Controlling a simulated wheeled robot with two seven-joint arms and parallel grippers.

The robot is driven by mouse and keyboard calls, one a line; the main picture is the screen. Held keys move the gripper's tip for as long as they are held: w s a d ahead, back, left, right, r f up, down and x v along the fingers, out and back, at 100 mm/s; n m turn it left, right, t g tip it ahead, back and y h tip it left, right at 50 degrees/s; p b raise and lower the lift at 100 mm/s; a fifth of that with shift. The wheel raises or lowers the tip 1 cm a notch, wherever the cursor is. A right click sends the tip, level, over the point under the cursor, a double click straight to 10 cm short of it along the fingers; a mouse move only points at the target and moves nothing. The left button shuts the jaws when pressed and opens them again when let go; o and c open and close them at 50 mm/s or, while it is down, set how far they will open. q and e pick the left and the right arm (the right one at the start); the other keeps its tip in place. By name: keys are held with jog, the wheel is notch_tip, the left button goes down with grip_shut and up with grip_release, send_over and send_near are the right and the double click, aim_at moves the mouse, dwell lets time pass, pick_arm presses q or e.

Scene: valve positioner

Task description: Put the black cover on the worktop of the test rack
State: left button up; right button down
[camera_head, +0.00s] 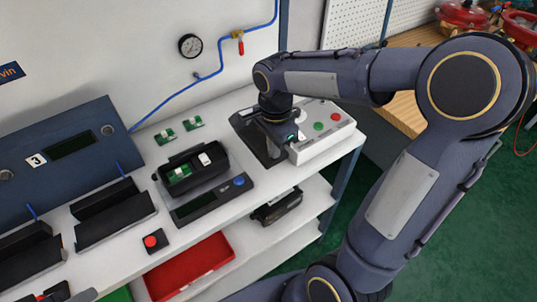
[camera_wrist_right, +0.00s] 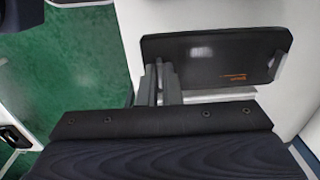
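The black cover (camera_head: 248,126) is at the right part of the white worktop (camera_head: 228,128), left of a white button box. It is partly hidden under my right gripper (camera_head: 275,133). In the right wrist view the cover (camera_wrist_right: 215,58) shows its flat dark face with small orange print. The right gripper's fingers (camera_wrist_right: 162,84) are close together at its left edge and look closed on it. Whether the cover rests fully on the worktop is hard to tell. An open black positioner housing (camera_head: 192,168) with a green board inside stands left of the cover. My left gripper is not in view.
The white box (camera_head: 322,128) with green and red buttons stands close to the cover. Small green boards (camera_head: 166,136), a black display unit (camera_head: 212,200) and a red button box (camera_head: 155,241) occupy the worktop. A red tray (camera_head: 188,268) is below. A gauge (camera_head: 190,45) hangs behind.

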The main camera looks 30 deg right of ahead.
aim_at(269, 157)
jog(key=shift+w+a+f, duration=0.25)
jog(key=shift+w+f, duration=0.3)
jog(key=shift+f, duration=0.05)
jog(key=shift+w+a+f, duration=0.1)
jog(key=shift+w+f, duration=0.05)
jog(key=shift+f, duration=1.65)
jog(key=shift+f, duration=0.2)
jog(key=c, duration=1.6)
grip_release()
jog(key=shift+r, duration=0.1)
